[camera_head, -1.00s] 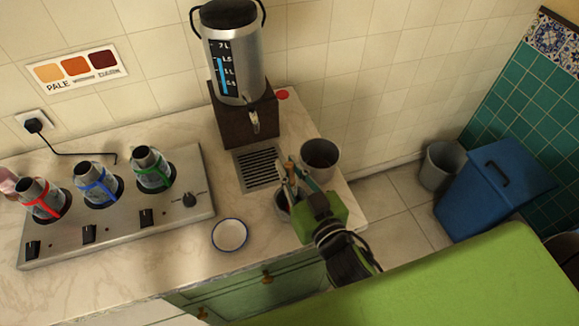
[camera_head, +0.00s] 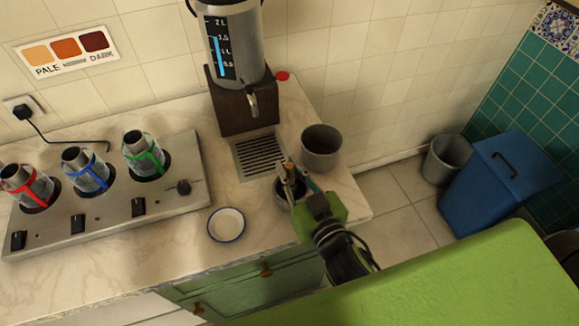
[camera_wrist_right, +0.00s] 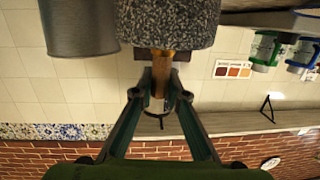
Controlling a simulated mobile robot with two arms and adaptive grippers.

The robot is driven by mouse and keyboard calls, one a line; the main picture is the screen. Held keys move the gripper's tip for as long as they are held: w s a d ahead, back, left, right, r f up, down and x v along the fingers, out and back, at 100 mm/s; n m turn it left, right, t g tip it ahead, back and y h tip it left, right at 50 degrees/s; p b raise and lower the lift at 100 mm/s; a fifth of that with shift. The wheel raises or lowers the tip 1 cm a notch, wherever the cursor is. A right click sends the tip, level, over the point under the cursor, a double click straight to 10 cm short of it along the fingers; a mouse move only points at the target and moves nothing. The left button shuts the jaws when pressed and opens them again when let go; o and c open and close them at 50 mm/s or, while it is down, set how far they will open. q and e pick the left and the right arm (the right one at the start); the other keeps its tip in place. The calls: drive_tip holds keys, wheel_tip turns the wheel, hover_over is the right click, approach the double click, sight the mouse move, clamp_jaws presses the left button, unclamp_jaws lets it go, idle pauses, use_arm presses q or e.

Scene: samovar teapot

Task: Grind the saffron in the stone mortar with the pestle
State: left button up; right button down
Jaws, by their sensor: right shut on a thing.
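The dark stone mortar (camera_head: 283,198) stands on the counter near its right end, partly hidden by my right gripper (camera_head: 292,180). In the right wrist view the mortar (camera_wrist_right: 168,24) shows as a speckled grey block. My right gripper (camera_wrist_right: 160,88) is shut on the wooden pestle (camera_wrist_right: 161,68), whose far end reaches the mortar. The pestle's top (camera_head: 289,163) shows between the fingers in the head view. The inside of the mortar is hidden, and I cannot make out any saffron. My left gripper is out of view.
A grey pot (camera_head: 321,150) stands close behind the mortar. A white blue-rimmed dish (camera_head: 226,224) is to its left. The urn (camera_head: 235,55) and drip grille (camera_head: 259,156) are behind. A burner plate (camera_head: 110,207) with several pots fills the left. A green surface (camera_head: 450,285) is in front.

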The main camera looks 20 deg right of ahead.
drive_tip(key=shift+f, duration=0.35)
idle(0.8)
